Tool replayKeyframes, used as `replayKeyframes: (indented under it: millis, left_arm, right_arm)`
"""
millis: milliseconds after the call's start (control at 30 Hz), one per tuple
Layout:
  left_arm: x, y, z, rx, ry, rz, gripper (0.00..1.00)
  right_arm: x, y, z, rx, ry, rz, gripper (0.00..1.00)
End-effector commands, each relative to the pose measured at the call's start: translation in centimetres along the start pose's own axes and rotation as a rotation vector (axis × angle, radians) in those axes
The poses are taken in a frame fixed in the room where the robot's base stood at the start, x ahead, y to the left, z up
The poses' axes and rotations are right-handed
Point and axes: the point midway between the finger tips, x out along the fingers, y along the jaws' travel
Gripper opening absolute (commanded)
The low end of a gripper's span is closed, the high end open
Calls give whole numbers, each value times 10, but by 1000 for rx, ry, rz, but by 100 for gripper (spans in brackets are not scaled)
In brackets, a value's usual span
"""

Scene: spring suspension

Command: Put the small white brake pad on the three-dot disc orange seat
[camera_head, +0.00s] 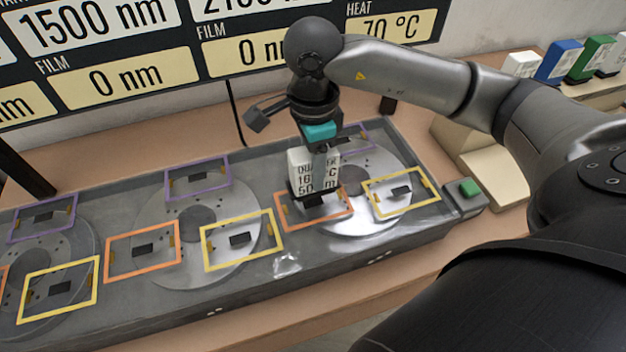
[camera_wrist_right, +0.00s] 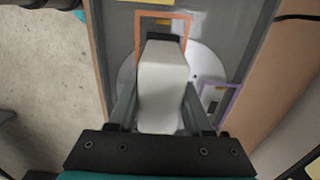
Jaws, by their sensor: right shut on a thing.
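The small white brake pad (camera_head: 302,172), with black print on its face, is upright in my right gripper (camera_head: 318,165). The gripper is shut on it, with a finger on either side in the right wrist view (camera_wrist_right: 160,105). The pad's dark lower end is at the orange seat frame (camera_head: 318,223) on the rightmost disc (camera_head: 385,165). The pad (camera_wrist_right: 163,85) hides the middle of that orange frame (camera_wrist_right: 139,38) in the wrist view. I cannot tell whether the pad touches the seat. The disc's dots are too small to count surely. My left gripper is out of view.
The discs lie in a long grey tray (camera_head: 345,250). A yellow frame (camera_head: 405,213) is right of the pad and a purple one (camera_head: 366,140) behind it. A green button (camera_head: 469,188) is at the tray's right end. Coloured blocks (camera_head: 560,62) stand at the back right.

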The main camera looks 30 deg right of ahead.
Motion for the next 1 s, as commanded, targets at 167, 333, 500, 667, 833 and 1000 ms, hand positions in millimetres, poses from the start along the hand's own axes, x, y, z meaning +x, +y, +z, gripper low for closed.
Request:
replayKeyframes:
  millis: [167,333,500,667,833,1000]
  left_arm:
    - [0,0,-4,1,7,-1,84]
    - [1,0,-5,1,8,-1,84]
    - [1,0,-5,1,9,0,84]
    - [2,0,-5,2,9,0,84]
    - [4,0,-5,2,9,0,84]
    - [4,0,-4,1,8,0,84]
  right_arm:
    - [14,1,0,0,0,2,0]
    - [40,1,0,0,-1,3,0]
    - [45,0,1,-1,-2,-2,0]
    - [45,0,0,-1,-1,-2,0]
    - [48,0,0,-1,0,0,56]
    - [48,0,0,0,0,0,76]
